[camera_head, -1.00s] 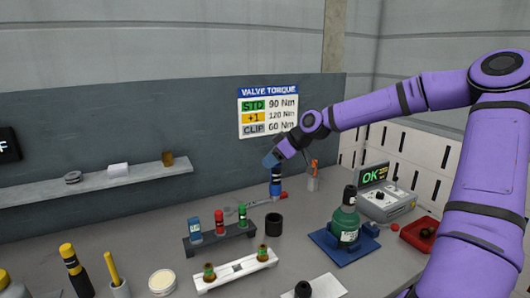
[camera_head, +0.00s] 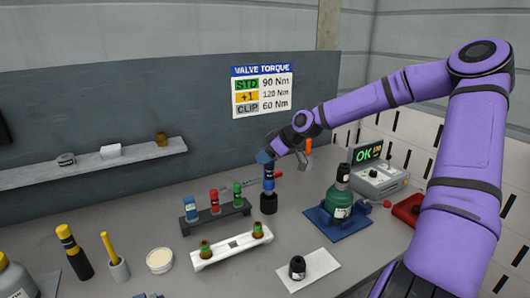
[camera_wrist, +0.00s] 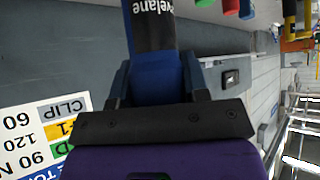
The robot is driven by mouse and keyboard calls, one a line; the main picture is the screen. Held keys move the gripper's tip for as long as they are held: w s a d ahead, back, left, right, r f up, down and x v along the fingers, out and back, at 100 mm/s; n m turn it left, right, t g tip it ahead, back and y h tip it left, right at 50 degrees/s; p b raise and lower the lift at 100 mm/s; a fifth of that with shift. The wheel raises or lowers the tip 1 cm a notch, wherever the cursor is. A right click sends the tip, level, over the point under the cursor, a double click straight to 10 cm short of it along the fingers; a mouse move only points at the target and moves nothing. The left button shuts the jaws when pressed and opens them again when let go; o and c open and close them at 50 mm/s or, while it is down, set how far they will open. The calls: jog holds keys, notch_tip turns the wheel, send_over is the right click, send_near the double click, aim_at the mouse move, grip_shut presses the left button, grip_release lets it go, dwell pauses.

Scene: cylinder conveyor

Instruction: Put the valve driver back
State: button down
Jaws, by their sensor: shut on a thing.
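The valve driver (camera_head: 268,180) is a blue upright tool with a black band. My gripper (camera_head: 267,158) is shut on its upper part. In the wrist view, the blue and black body of the driver (camera_wrist: 152,30) sits between the fingers of my gripper (camera_wrist: 157,78), with part of a printed word on the band. A black round holder (camera_head: 268,204) stands on the bench directly below the driver. The driver's lower end meets the holder's top in the picture; I cannot tell whether it is inside or just above.
A dark rack (camera_head: 216,220) with blue, red and green pieces stands left of the holder. A white rack (camera_head: 232,251) is in front. A green bottle (camera_head: 340,200) on a blue tray, a tester reading OK (camera_head: 374,180) and a red tray (camera_head: 408,210) are at right.

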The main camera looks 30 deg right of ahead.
aim_at(265, 172)
jog(key=shift+f, duration=3.3)
dwell(0.6)
jog(key=c, duration=0.5)
grip_release()
jog(key=shift+r, duration=0.1)
jog(key=shift+r, duration=2.9)
